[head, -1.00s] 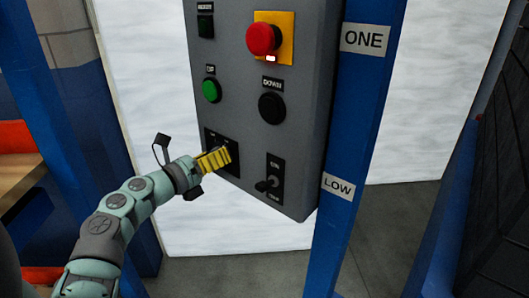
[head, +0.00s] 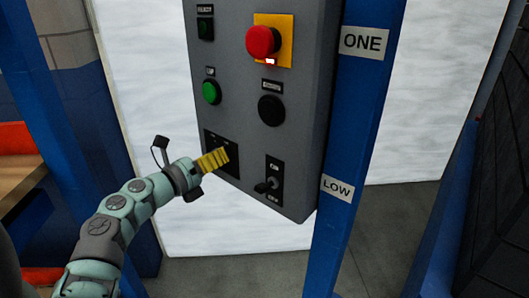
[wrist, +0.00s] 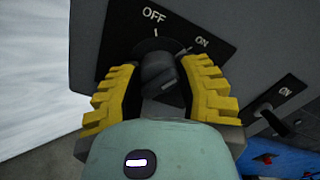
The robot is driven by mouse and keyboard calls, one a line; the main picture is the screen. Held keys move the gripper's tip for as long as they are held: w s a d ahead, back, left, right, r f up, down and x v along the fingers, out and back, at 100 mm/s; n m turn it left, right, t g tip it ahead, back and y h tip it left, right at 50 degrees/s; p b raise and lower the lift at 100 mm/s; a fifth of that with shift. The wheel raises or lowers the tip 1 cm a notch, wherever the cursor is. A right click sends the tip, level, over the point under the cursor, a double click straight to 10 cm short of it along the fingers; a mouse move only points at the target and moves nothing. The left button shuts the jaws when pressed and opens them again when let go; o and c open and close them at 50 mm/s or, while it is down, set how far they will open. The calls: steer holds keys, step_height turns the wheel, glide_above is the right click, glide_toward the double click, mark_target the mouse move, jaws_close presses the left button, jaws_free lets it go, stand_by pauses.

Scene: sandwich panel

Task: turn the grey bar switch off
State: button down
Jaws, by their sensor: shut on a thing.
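The grey bar switch (wrist: 158,73) is a dark grey rotary knob on a black plate (wrist: 117,48), with OFF printed above it and ON to its upper right. In the wrist view, my gripper (wrist: 161,77) has its yellow ridged fingers on either side of the knob, shut on it. Which mark the bar points to is hard to tell. In the head view, my gripper (head: 219,158) reaches the black plate (head: 232,170) from the left and hides the knob.
A toggle switch (head: 266,186) with an ON label sits right of the knob on the grey panel (head: 233,101). Above are a green button (head: 211,92), a black button (head: 271,110) and a red mushroom button (head: 263,41). A blue post (head: 357,110) stands right of the panel.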

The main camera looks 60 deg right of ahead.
steer(key=n+p, duration=0.2)
steer(key=n, duration=0.1)
steer(key=n+p, duration=0.2)
steer(key=shift+r+n, duration=0.2)
steer(key=shift+n, duration=0.2)
steer(key=n+p, duration=0.3)
steer(key=n, duration=0.1)
steer(key=shift+f+n, duration=0.1)
steer(key=shift+n, duration=0.2)
steer(key=shift+f+n+p, duration=0.1)
steer(key=shift+n+p, duration=0.25)
steer(key=shift+n, duration=0.15)
steer(key=c, duration=0.5)
jaws_free()
steer(key=shift+c, duration=0.2)
steer(key=w+a, duration=0.1)
steer(key=a, duration=1.1)
steer(key=shift+w, duration=0.2)
